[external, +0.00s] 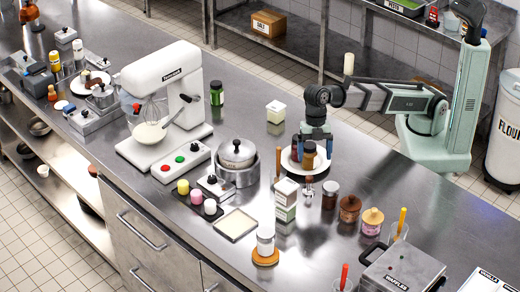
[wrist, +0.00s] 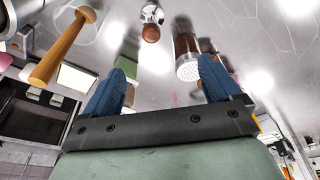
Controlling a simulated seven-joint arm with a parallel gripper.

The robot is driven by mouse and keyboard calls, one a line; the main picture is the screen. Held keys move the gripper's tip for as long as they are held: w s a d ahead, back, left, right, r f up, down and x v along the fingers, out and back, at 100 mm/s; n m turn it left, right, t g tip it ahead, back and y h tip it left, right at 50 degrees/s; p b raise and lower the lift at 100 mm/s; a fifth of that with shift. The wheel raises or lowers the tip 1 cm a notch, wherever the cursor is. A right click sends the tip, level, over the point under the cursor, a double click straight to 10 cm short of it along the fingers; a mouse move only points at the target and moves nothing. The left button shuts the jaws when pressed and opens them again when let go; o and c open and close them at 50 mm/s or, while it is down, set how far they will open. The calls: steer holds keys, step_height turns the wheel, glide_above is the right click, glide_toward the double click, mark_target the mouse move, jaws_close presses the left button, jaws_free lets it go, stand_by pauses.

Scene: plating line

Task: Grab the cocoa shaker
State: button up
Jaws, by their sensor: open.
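A shaker with a brown body and a pale perforated lid (wrist: 188,66) shows in the wrist view, just beyond and partly beside my right finger. It looks like the cocoa shaker. In the external view it is probably the dark brown jar (external: 330,194) on the counter, but its lid holes are too small to make out. My gripper (wrist: 162,72) is open, with two blue fingers apart and nothing held between them. In the external view my gripper (external: 316,137) is over the counter, by the white round stand with jars, and its fingertips are partly hidden.
The round stand (external: 287,162) holds several small jars. A carton (external: 286,199), a brown pot (external: 350,209) and a pink jar (external: 372,221) stand nearby.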

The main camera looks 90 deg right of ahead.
steer(key=n, duration=0.1)
glide_toward(329, 184)
steer(key=shift+g, duration=0.3)
steer(key=x, duration=0.9)
steer(key=shift+w, duration=0.2)
steer(key=shift+s+a+x, duration=0.1)
steer(key=shift+a+x, duration=0.05)
steer(key=shift+x, duration=1.2)
steer(key=shift+s+a+x, duration=0.15)
steer(key=shift+x, duration=1.15)
steer(key=shift+r, duration=0.15)
steer(key=c, duration=1.2)
